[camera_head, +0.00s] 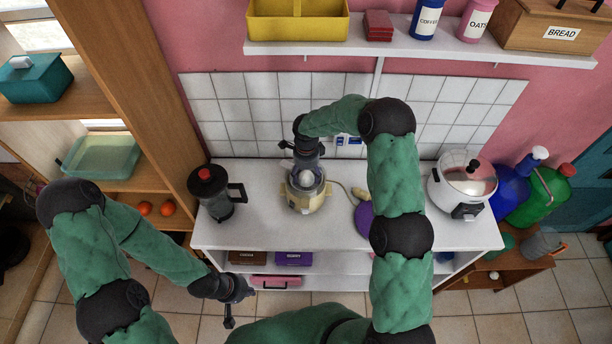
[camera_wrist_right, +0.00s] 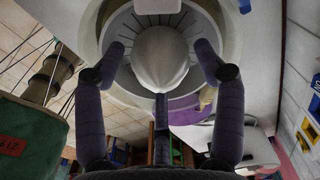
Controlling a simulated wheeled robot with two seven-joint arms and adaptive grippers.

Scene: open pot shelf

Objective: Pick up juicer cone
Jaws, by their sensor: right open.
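The juicer cone (camera_wrist_right: 160,60) is a pale rounded dome in the middle of the juicer's ribbed bowl. In the head view the cream juicer (camera_head: 305,200) stands on the white counter, with the cone partly hidden by my right gripper (camera_head: 306,165). My right gripper also shows in the wrist view (camera_wrist_right: 160,48). It is open, with one finger on each side of the cone; I cannot tell whether they touch it. My left gripper (camera_head: 235,304) hangs in front of the counter, away from the juicer; its jaws are too small to read.
A purple disc (camera_head: 363,218) lies to the right, partly behind my arm, and a white cooker (camera_head: 462,187) stands further right. A wall shelf (camera_head: 420,52) runs above.

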